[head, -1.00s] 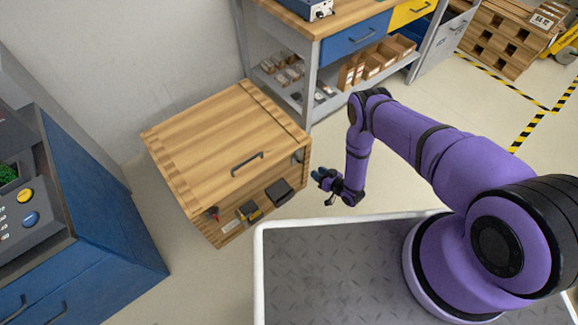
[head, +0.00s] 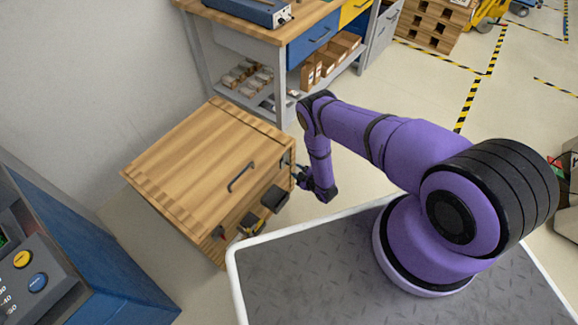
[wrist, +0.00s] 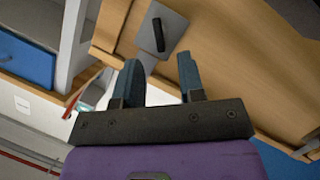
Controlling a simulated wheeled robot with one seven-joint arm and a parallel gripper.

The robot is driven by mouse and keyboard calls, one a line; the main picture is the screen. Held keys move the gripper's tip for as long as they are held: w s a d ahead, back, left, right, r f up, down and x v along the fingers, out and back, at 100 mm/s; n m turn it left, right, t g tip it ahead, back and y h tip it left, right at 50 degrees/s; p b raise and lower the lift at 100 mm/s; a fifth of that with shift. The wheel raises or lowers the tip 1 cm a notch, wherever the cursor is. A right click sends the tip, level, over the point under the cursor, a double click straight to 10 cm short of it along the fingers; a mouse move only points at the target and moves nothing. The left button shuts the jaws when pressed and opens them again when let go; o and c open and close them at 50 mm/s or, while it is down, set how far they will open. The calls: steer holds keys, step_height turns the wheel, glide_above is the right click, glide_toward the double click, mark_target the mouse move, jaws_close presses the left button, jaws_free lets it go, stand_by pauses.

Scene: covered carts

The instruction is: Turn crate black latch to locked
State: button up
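The wooden crate (head: 190,150) stands on the floor left of my arm, with its lid down and a dark handle (head: 240,177) on top. In the wrist view, the black latch (wrist: 157,35) is a short bar on a grey plate (wrist: 172,30) fixed to the crate's wood. In the head view, the plate (head: 285,160) is small near the crate's right corner, and the latch's angle is unclear. My gripper (wrist: 160,72) is open and empty. Its blue fingers point at the plate, with the latch ahead of the gap, apparently untouched. It shows beside the crate in the head view (head: 297,174).
A black box-like part (head: 274,198), a yellow-and-black part (head: 250,222) and a red-tipped part (head: 219,232) stick out of the crate's front. A workbench (head: 262,30) stands behind. A blue cabinet (head: 85,255) is at the left. Open floor lies right of my arm.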

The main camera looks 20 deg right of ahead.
mark_target(290, 165)
steer(key=shift+x, duration=2.95)
jaws_close()
steer(key=shift+d, duration=0.1)
steer(key=shift+w+d+m+g+y, duration=0.1)
steer(key=shift+m+g+y, duration=0.4)
steer(key=shift+m, duration=0.5)
steer(key=shift+m+g+y, duration=0.4)
steer(key=shift+m+g, duration=0.1)
steer(key=shift+m, duration=0.5)
jaws_free()
